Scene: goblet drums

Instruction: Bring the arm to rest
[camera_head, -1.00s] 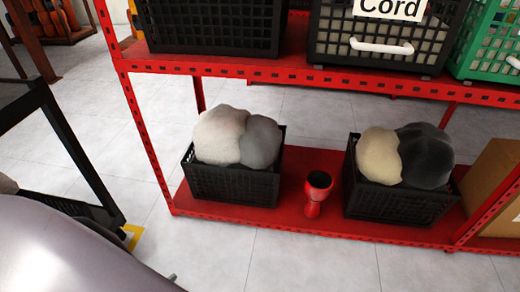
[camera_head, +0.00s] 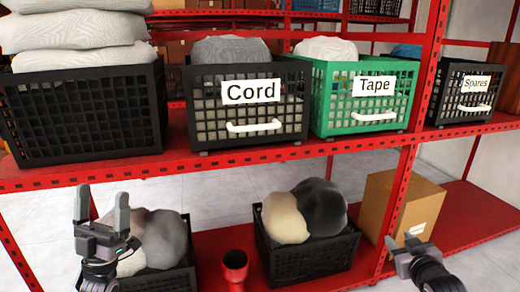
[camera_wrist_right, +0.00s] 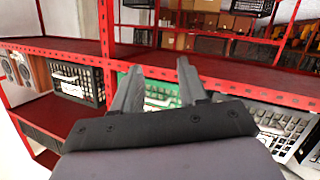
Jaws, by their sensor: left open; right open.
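My left gripper (camera_head: 102,208) is open and empty in the head view, its fingers pointing up, in front of the lower-left crate of rounded sacks. My right gripper (camera_head: 400,243) is open at the lower right of the head view, in front of the cardboard box. In the right wrist view its two fingers (camera_wrist_right: 158,85) are spread with nothing held between them, facing the shelves. A red goblet drum (camera_head: 234,266) stands upright on the lower shelf between two black crates, apart from both grippers; its bottom is cut off by the picture edge.
The red shelf rack (camera_head: 300,150) spans the view. Its upper shelf holds a black crate of sacks (camera_head: 85,110), the Cord crate (camera_head: 290,125), the green Tape crate (camera_head: 335,122) and the Spares crate (camera_head: 445,105). Below are a black crate (camera_head: 300,262) and a cardboard box (camera_head: 385,205).

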